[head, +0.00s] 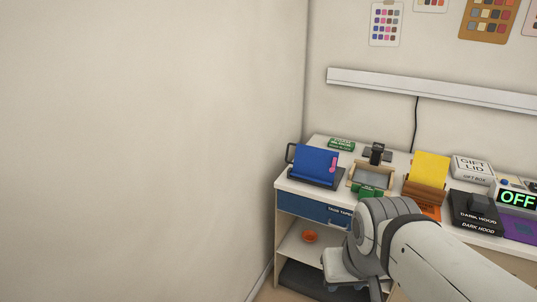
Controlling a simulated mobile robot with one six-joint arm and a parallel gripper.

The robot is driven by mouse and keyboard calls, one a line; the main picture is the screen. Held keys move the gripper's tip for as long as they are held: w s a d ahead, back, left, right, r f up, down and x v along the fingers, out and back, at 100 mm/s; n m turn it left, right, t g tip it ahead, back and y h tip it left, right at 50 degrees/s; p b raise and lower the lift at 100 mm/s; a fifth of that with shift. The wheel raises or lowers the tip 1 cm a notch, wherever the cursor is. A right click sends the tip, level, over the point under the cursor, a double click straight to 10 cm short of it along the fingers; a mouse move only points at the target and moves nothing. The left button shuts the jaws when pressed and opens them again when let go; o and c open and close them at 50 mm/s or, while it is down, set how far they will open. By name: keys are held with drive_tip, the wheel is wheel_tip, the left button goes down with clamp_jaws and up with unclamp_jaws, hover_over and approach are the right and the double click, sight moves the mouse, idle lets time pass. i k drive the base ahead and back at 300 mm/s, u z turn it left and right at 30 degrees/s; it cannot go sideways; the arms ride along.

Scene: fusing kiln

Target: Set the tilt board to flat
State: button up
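A blue board (316,163), likely the tilt board, stands tilted on a dark base at the left end of the bench top. A pink mark or piece shows on its right side, and a dark handle-like loop is at its left. My gripper (345,287) is low in front of the bench, below and slightly right of the blue board, apart from it. My wrist hides most of it, and its fingertips are not clear enough to tell open from shut.
The white bench (285,184) has a blue drawer front (305,207) and a shelf with an orange bowl (310,236). Right of the board are a shallow tray (371,177), a yellow panel (431,167), a gift lid box (472,168) and a dark hood box (476,212). A wall is close at left.

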sight(312, 163)
drive_tip(key=i, duration=1)
drive_tip(key=u, duration=0.1)
drive_tip(key=k, duration=1.05)
drive_tip(key=u, duration=0.45)
drive_tip(key=i, duration=1.4)
drive_tip(key=z, duration=0.6)
drive_tip(key=i, duration=0.6)
drive_tip(key=z, duration=0.55)
